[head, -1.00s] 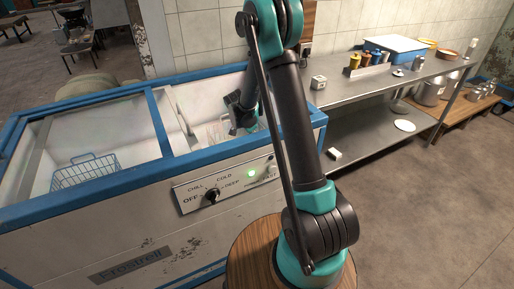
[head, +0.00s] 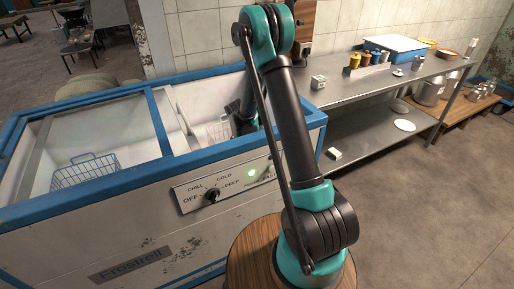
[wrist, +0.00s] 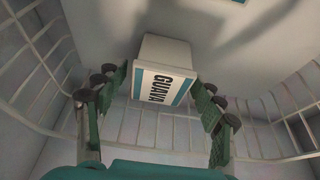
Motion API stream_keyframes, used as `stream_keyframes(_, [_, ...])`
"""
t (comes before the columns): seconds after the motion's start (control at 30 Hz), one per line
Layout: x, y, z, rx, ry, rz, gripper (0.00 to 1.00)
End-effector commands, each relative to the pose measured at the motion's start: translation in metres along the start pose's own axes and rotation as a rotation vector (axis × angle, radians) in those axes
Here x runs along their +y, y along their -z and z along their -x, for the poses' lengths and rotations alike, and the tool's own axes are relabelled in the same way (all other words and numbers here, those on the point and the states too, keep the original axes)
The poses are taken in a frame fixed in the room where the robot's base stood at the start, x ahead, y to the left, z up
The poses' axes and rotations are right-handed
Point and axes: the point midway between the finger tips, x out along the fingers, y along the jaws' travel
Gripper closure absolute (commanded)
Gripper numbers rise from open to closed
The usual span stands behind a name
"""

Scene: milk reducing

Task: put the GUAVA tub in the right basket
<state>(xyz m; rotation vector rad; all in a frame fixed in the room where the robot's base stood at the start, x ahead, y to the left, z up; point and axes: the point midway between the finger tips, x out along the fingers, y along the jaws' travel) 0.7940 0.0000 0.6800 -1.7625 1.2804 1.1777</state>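The GUAVA tub (wrist: 163,84) is white with a teal band and dark lettering. In the wrist view it lies between the fingertips of my gripper (wrist: 160,88), with its labelled face toward the camera. The fingers are spread to either side, with a narrow gap at the left and hardly any at the right. White basket wires (wrist: 150,133) surround the tub and fingers. In the head view the right basket (head: 217,132) is white and partly hidden by my gripper (head: 238,126), which reaches into the freezer's right half. The tub does not show there.
The freezer's blue rim (head: 222,146) runs in front of my gripper, and a blue divider (head: 157,122) separates the halves. A blue wire basket (head: 85,172) stands in the left half. A metal shelf (head: 340,92) with containers is at the right.

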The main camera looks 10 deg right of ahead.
Motion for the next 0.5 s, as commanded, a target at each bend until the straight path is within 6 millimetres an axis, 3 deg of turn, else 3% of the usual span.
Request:
stream_keyframes(0.33, [0.000,0.001,0.004,0.000,0.000,0.000,0.31])
stream_keyframes(0.5, [0.000,0.001,0.025,0.000,0.000,0.001,0.31])
